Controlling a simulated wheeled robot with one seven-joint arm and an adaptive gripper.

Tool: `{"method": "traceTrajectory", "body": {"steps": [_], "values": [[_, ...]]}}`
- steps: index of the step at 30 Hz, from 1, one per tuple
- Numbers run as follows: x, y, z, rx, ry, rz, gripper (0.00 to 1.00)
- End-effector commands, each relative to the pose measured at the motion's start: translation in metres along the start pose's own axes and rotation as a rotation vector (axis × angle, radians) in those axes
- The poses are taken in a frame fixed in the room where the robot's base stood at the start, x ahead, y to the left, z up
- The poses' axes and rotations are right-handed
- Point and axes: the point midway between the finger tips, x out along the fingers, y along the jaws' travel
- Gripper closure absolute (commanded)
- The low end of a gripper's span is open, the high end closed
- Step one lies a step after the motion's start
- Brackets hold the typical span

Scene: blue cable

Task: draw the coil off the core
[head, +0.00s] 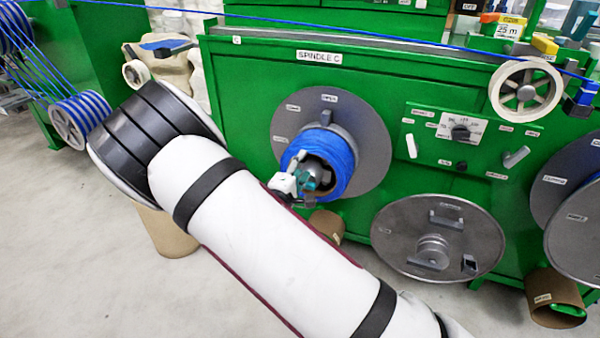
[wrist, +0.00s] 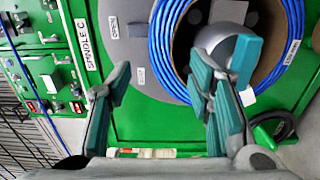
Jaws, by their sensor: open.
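The blue cable coil (head: 340,152) sits around the core on the grey disc of spindle C. In the wrist view the coil (wrist: 161,45) rings a brown core face (wrist: 182,38) with a rounded silver part at its middle. My gripper (head: 305,180) is in front of the coil's lower left in the head view. In the wrist view my gripper (wrist: 165,95) has its teal fingers wide apart and nothing between them. One finger shows outside the coil's edge, the other overlaps the core's opening. I cannot tell the gap to the coil. My arm hides part of the scene.
The grey backing disc (head: 372,130) stands against the green cabinet (head: 250,70). A round grey cover (head: 400,225) is at lower right, and a control panel (head: 470,140) is right of the spindle. Open floor (head: 60,240) is at left.

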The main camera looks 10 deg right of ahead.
Motion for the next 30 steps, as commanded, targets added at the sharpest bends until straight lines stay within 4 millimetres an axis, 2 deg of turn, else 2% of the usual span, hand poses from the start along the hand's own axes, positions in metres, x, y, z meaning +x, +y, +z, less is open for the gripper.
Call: {"method": "traceTrajectory", "body": {"steps": [30], "values": [[0.099,0.000,0.000,0.004,0.000,-0.002,0.53]]}}
